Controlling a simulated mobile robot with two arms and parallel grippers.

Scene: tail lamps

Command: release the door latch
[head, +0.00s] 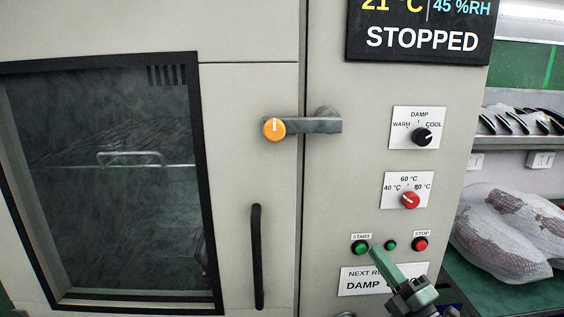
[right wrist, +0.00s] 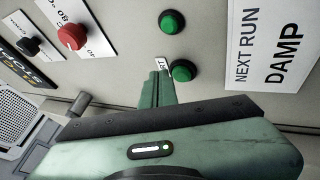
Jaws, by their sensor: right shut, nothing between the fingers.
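The door latch (head: 316,125) is a grey horizontal lever with an orange round knob (head: 274,128) at its left end. It reaches from a mount on the cabinet's right panel across the door seam. The door (head: 240,170) looks closed. My right gripper (head: 376,250) is shut and empty, its green fingers below and right of the latch, clear of it. In the right wrist view its fingertips (right wrist: 160,76) are beside the green START button (right wrist: 183,70); I cannot tell if they touch. My left gripper is out of view.
The panel carries a black DAMP knob (head: 422,136), a red temperature knob (head: 410,201), a red STOP button (head: 421,244) and a STOPPED display (head: 420,30). A black vertical handle (head: 257,257) is on the door. Wrapped bundles (head: 505,230) lie on a green surface at right.

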